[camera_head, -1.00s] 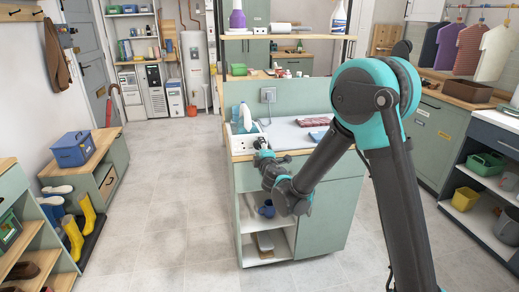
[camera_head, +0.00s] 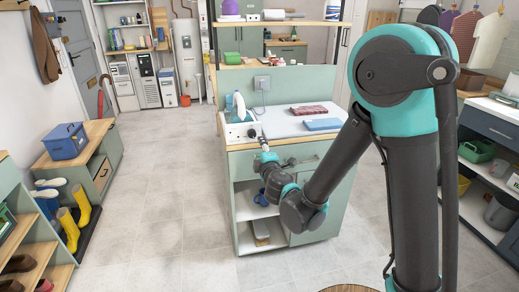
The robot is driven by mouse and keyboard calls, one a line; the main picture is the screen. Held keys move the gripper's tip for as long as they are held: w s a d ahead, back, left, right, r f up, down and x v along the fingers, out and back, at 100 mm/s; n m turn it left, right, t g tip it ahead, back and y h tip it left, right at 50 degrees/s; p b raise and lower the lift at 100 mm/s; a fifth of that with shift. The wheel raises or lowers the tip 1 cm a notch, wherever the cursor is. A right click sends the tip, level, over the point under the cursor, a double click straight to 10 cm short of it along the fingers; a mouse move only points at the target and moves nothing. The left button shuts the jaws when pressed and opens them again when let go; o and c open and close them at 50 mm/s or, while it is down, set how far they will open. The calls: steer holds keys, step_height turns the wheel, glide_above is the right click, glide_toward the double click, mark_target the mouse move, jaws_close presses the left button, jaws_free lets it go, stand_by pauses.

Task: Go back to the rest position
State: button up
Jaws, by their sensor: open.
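My arm reaches forward and left from the right of the picture, bent at a high teal joint. A dark red folded towel (camera_head: 308,109) and a blue folded towel (camera_head: 322,124) lie on the pale counter pad (camera_head: 282,123), right of the gripper and apart from it.
The island (camera_head: 315,204) has open lower shelves holding a blue item (camera_head: 261,199). A shoe bench with a blue box (camera_head: 65,140) and yellow boots (camera_head: 81,203) line the left. Shelves with a green basket (camera_head: 480,151) stand right. The tiled floor (camera_head: 165,200) between is clear.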

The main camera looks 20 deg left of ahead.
steer(key=w+d+f+m+g+h, duration=0.15)
steer(key=d+m+h, duration=0.4)
steer(key=d, duration=0.85)
steer(key=w+d+f+m+g+h, duration=0.15)
steer(key=d+m+h, duration=0.35)
steer(key=d, duration=1)
steer(key=s+d+f+m+g, duration=0.5)
steer(key=s+d+m, duration=0.5)
steer(key=d, duration=0.5)
steer(key=s+d+f+m+g+y, duration=0.1)
steer(key=s+f, duration=0.3)
steer(key=s, duration=0.7)
steer(key=shift+f+m+g+y, duration=0.35)
steer(key=shift+m+g, duration=0.3)
steer(key=shift+g, duration=0.05)
